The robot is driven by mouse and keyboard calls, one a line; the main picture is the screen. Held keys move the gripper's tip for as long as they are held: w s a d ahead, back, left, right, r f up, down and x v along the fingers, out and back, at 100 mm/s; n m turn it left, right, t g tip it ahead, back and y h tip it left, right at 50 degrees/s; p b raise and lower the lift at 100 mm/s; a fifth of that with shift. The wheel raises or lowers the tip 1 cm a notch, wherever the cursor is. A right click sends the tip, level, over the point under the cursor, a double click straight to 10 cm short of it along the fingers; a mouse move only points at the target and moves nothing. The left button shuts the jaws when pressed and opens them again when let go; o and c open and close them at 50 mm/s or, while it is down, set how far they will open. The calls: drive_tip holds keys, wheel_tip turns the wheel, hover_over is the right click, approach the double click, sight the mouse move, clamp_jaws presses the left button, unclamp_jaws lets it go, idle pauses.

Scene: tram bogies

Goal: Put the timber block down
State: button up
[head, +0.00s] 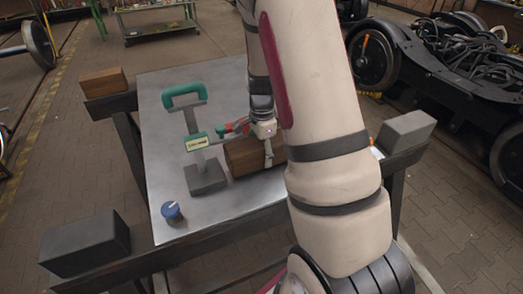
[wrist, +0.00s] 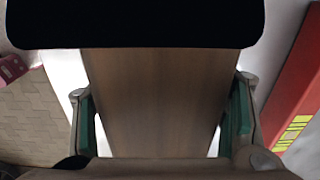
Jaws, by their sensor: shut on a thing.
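The brown timber block (head: 243,158) is at the middle right of the grey metal tabletop (head: 225,88) in the head view. My gripper (head: 256,140) comes down on it from above and is shut on it. In the wrist view the timber block (wrist: 160,95) fills the space between the two green-padded fingers of my gripper (wrist: 162,118), one on each side. My arm hides the block's right side in the head view. I cannot tell whether its underside touches the tabletop.
A blue-topped round item (head: 171,211) is at the front left. Another wooden block (head: 103,82) and grey blocks (head: 85,243) (head: 405,130) sit on the bench's beam ends. The tabletop's back right is clear.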

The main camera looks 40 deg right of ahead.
drive_tip(key=shift+f, duration=0.1)
drive_tip(key=o, duration=1.9)
